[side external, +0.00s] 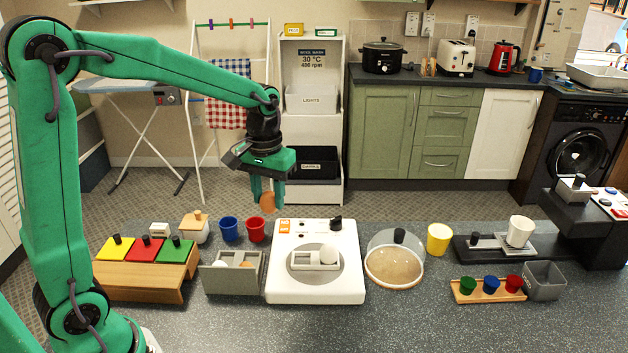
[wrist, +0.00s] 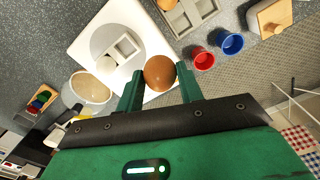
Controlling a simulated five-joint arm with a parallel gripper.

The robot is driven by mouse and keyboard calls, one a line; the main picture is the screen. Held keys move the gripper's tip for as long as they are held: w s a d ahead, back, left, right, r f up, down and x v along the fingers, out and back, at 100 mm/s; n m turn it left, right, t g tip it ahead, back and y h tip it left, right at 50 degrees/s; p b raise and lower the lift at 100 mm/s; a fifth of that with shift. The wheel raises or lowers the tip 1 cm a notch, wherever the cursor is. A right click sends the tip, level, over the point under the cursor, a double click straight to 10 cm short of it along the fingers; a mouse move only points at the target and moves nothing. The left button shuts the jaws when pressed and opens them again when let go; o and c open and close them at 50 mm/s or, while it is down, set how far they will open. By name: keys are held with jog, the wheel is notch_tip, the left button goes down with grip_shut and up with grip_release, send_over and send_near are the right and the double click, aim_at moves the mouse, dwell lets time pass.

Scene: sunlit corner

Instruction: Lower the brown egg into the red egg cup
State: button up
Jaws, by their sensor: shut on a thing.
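The brown egg (side external: 267,201) hangs in the air between the fingers of my gripper (side external: 267,190). In the wrist view the egg (wrist: 159,72) sits between the two green fingertips of my gripper (wrist: 160,82). My gripper is high above the counter and far to the left of this tray.
A grey divided box (side external: 232,279) holds eggs. A white machine (side external: 315,285) with a round plate, a glass lid (side external: 399,245) and a yellow cup (side external: 439,239) stand between my gripper and the tray.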

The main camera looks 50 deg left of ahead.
jog(key=w+a+f, duration=0.3)
jog(key=a+f, duration=0.3)
jog(key=a, duration=0.5)
jog(key=shift+a+f, duration=0.15)
jog(key=shift+f, duration=0.25)
dwell(0.7)
jog(key=shift+f, duration=0.95)
jog(key=shift+f, duration=2.1)
dwell(2.2)
jog(key=o, duration=0.7)
jog(key=shift+o, duration=0.2)
